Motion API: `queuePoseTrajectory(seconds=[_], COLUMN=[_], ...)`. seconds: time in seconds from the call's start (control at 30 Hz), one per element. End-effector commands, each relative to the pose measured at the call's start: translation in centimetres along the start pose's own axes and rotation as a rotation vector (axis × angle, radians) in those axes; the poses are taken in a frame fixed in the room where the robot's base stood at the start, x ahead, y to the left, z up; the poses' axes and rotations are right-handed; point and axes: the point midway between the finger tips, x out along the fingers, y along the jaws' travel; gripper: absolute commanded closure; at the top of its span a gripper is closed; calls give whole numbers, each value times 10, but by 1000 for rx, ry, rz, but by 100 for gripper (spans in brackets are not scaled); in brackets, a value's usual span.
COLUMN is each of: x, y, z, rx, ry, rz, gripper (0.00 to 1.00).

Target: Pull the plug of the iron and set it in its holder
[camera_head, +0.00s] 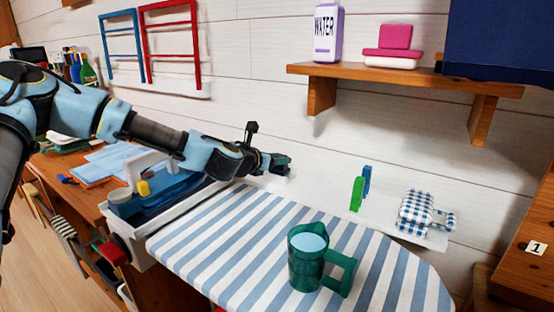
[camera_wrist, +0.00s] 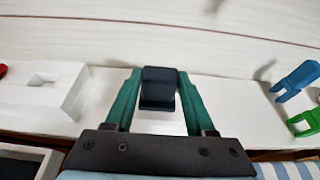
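My gripper (camera_head: 277,163) is at the white ledge along the wall, behind the striped board. In the wrist view its two green fingers (camera_wrist: 160,92) close on both sides of a dark block, which looks like the plug (camera_wrist: 158,88). Whether the plug sits in a socket is hidden. A white block with a square recess (camera_wrist: 44,80) stands left of the fingers; I cannot tell if it is the holder. A blue body with a white handle, perhaps the iron (camera_head: 180,187), lies in the white tray at left, partly behind my arm.
A green mug (camera_head: 306,262) stands on the striped board (camera_head: 235,235). A green clip (camera_head: 357,194), a blue clip (camera_head: 367,180) and a checked cloth (camera_head: 415,208) are on the ledge to the right. A wooden shelf (camera_head: 400,78) overhangs at upper right.

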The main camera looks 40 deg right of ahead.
Motion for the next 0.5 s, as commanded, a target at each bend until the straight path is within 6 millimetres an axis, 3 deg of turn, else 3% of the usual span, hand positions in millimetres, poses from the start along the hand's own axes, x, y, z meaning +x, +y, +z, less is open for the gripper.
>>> queuePoseTrajectory(seconds=[0.03,0.3,0.5], x=[0,0,0], y=[0,0,0], z=[-1,-1,-1], rx=[0,0,0], ry=[1,1,2], rz=[0,0,0], gripper=[39,11,11])
